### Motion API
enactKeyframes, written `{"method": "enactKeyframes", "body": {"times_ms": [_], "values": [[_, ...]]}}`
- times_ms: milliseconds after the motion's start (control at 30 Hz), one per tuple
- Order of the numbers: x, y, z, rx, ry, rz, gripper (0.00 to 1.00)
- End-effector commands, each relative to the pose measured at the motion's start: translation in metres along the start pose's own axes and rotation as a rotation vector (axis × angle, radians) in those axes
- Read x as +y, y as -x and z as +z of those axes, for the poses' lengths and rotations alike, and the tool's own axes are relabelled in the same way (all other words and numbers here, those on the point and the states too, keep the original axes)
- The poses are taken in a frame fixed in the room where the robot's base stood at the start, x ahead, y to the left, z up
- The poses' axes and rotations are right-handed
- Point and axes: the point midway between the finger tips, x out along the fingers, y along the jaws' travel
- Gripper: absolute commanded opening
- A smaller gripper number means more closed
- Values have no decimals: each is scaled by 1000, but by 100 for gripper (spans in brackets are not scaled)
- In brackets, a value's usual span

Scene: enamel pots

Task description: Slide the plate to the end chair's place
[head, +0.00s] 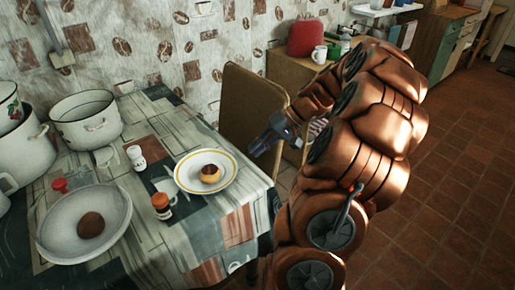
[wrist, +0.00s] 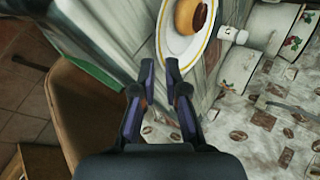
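The plate (head: 189,182) is white with a yellow ring and lies flat on the cloth-covered table (head: 215,215) near its right edge. A caramel-topped pudding (head: 210,173) sits on it. In the wrist view the plate (wrist: 174,46) shows at the top, ahead of my fingertips, with the pudding (wrist: 190,14) partly cut off. The brown end chair (head: 250,108) stands at the table's far right end; it also shows in the wrist view (wrist: 75,110). My gripper (head: 277,130) is by the chair, right of the plate and apart from it. Its fingers (wrist: 160,66) are apart and empty.
A white shaker (head: 136,158) and an orange-capped jar (head: 161,206) stand left of the plate. Further left are a grey dish (head: 60,205) with a brown bun and enamel pots (head: 86,122). The cloth between plate and table edge is clear.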

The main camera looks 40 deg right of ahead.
Motion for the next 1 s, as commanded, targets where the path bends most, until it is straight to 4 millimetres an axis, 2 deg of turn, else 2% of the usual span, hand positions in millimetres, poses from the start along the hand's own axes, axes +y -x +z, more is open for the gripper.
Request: {"method": "enactKeyframes", "body": {"times_ms": [167,367,800,1000], "values": [[0,-2,0,-1,0,0,12],[0,-14,0,-1,0,1,12],[-1,-70,1,-3,0,0,12],[0,-79,0,-1,0,2,12]]}}
